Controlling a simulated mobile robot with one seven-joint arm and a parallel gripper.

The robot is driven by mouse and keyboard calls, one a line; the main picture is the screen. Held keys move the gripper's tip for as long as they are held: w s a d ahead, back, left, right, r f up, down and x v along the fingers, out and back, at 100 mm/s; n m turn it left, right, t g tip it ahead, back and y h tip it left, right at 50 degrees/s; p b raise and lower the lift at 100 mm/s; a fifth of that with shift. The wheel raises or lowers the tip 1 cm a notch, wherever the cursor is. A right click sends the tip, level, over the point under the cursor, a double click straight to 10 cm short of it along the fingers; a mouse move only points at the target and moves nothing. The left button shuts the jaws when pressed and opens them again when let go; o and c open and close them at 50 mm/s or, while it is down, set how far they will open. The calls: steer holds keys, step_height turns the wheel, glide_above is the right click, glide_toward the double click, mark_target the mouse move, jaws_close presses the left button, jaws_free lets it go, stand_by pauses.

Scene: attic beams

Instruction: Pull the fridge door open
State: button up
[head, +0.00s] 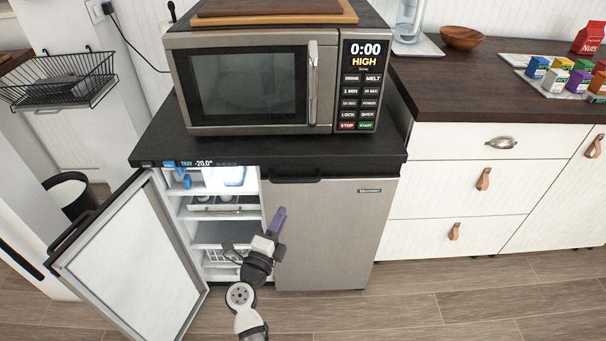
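The low fridge (392,159) has a black top and two doors. Its left door (133,262) stands wide open, swung out to the left, with its white inner side showing and a dark handle (75,232) at its outer edge. The right steel door (335,235) is closed, with a black handle (295,179) along its upper left. My gripper (279,220) is in front of the fridge, near the left edge of the closed door. Its purple finger part points up; the gap between fingers cannot be made out, and no held thing shows.
Lit shelves (215,213) with items show inside the open side. A microwave (270,85) stands on the fridge. White drawers (500,170) under a wooden counter are at right. A black bin (72,192) stands behind the open door. The floor at front right is clear.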

mark_target(299, 180)
steer(key=p+x, duration=0.1)
steer(key=x, duration=1.2)
steer(key=shift+r, duration=0.1)
jaws_close()
